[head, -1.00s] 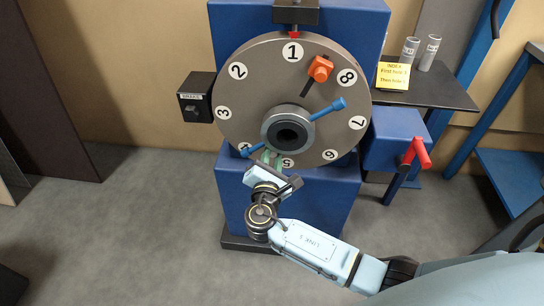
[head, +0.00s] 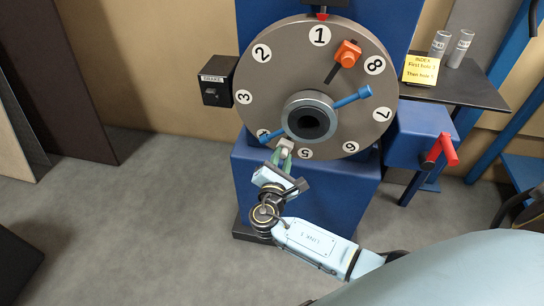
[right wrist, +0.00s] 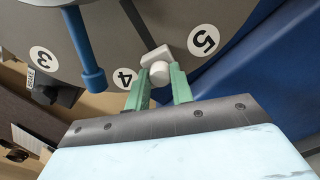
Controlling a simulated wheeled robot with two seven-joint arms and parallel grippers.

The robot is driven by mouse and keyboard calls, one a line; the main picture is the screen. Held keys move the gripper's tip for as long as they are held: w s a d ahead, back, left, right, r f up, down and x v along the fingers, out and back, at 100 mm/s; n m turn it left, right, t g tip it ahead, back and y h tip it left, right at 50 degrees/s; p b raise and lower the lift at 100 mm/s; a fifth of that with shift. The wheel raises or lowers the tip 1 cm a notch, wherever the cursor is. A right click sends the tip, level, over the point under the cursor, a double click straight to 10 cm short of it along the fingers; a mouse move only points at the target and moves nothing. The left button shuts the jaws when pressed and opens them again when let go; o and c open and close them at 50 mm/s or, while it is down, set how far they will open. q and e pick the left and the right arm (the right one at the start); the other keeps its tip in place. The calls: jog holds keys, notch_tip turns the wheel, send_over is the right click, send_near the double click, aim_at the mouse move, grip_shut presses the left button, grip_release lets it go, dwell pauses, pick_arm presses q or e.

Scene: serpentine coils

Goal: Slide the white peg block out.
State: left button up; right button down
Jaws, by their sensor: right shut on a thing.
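The white peg block (head: 286,145) sits low on the grey numbered dial (head: 345,100), between the 4 and the 5. It also shows in the right wrist view (right wrist: 156,56), with a rounded knob in front of a flat block. My right gripper (head: 281,157) has its green fingers shut on the white peg block; in the right wrist view the fingers (right wrist: 158,82) stand on either side of the knob. The block still appears against the dial face; whether it is seated in it I cannot tell. My left gripper is not in view.
An orange block (head: 347,54) sits in a slot near the 8. A red crank handle (head: 440,150) and a dark brake box (head: 219,81) flank the dial.

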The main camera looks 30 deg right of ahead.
jog(key=shift+f, duration=0.25)
jog(key=c, duration=1.6)
grip_release()
jog(key=shift+a, duration=0.1)
jog(key=shift+o, duration=0.5)
jog(key=shift+w, duration=0.1)
jog(key=shift+s+a, duration=0.2)
jog(key=shift+s, duration=0.05)
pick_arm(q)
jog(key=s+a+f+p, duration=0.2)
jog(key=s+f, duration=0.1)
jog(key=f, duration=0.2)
pick_arm(e)
jog(key=v, duration=1.2)
jog(key=shift+s+a, duration=0.2)
jog(key=shift+s, duration=0.15)
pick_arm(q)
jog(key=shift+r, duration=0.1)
